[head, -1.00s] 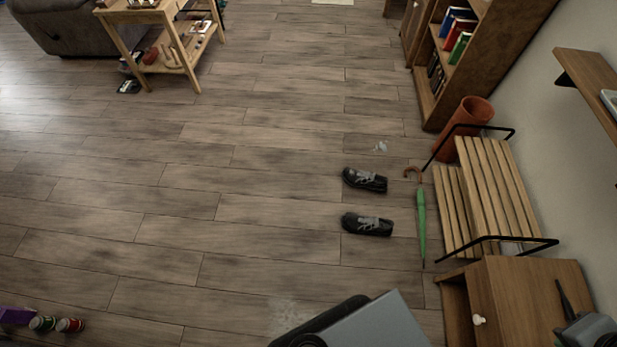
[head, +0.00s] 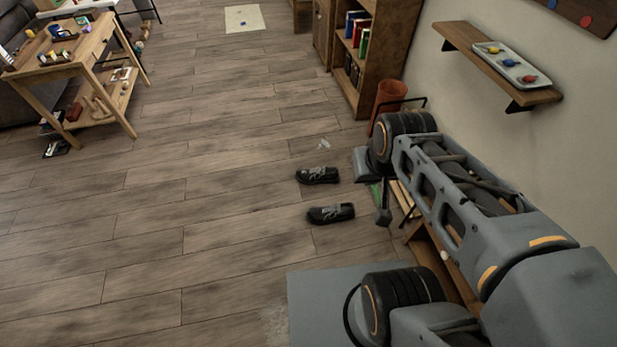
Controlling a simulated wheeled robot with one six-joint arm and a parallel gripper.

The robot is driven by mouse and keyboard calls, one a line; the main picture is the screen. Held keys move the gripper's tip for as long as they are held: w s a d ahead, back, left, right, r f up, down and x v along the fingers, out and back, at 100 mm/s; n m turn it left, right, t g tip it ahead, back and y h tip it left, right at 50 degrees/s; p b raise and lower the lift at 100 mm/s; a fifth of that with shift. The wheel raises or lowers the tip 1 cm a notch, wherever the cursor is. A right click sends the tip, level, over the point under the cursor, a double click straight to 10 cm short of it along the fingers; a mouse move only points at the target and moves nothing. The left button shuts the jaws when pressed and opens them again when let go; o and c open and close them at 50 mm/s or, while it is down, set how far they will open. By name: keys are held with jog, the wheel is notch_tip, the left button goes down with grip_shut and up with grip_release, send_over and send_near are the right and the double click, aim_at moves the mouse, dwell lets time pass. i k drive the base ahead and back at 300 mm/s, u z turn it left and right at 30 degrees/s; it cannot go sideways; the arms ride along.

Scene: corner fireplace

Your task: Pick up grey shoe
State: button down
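Two dark, near-black shoes with grey laces lie on the wooden floor near the middle of the head view. The farther shoe (head: 317,175) and the nearer shoe (head: 331,213) both point left and lie apart from each other. Neither looks plainly grey all over. My arm reaches in from the lower right, over the bench. My gripper (head: 383,212) seems to be the small dark part at its far end, right of the shoes and apart from them. Its fingers are too small and dark to read.
My arm hides most of the slatted bench and green umbrella (head: 376,192). A terracotta pot (head: 389,97) and bookcase (head: 362,75) stand behind. A wall shelf (head: 470,52) holds a tray (head: 512,65). A wooden table (head: 80,62) stands far left. Floor left of the shoes is clear.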

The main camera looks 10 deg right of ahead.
aim_at(322, 175)
jog(key=u, duration=1.2)
jog(key=i, duration=3.05)
jog(key=z, duration=2.65)
jog(key=i, duration=0.5)
jog(key=z, duration=0.05)
